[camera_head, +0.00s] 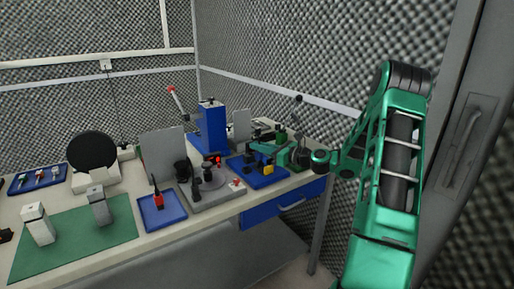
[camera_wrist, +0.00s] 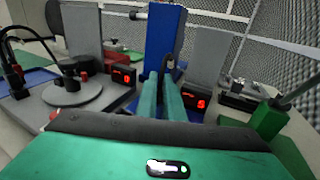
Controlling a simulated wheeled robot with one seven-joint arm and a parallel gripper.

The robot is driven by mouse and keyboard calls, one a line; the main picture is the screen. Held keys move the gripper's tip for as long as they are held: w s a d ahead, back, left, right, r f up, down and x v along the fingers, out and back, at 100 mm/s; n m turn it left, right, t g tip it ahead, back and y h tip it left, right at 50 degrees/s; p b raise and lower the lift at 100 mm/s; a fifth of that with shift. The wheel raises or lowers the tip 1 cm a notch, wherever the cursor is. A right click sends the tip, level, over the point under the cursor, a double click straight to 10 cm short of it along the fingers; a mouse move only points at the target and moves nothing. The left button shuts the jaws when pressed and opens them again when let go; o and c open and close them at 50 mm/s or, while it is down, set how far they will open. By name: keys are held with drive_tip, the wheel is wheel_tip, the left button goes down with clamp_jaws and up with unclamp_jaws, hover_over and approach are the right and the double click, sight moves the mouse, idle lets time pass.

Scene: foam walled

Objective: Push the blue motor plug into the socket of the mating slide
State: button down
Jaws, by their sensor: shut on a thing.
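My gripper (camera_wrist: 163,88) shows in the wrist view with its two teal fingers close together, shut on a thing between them. Little of that thing shows; a dark cable-like piece (camera_wrist: 168,64) rises just beyond the fingertips. I cannot make out the blue of the motor plug there. In the head view my gripper is small and dark green, over the right end of the bench by the blue tray (camera_head: 246,177). A dark metal slide-like fixture (camera_wrist: 240,90) stands to the right in the wrist view; I cannot tell whether it is the mating slide. Its socket is not discernible.
A tall blue column (camera_wrist: 165,40) stands straight beyond the fingers. Red-lit displays (camera_wrist: 123,76) flank it, with a round grey turntable (camera_wrist: 72,92) at left. A green block (camera_wrist: 268,120) is at right. A green mat (camera_head: 75,240) covers the bench's left front.

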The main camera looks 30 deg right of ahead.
drive_tip(key=shift+f, duration=0.35)
drive_tip(key=c, duration=1.8)
unclamp_jaws()
drive_tip(key=v, duration=1)
drive_tip(key=shift+s+d, duration=0.15)
drive_tip(key=shift+s, duration=0.15)
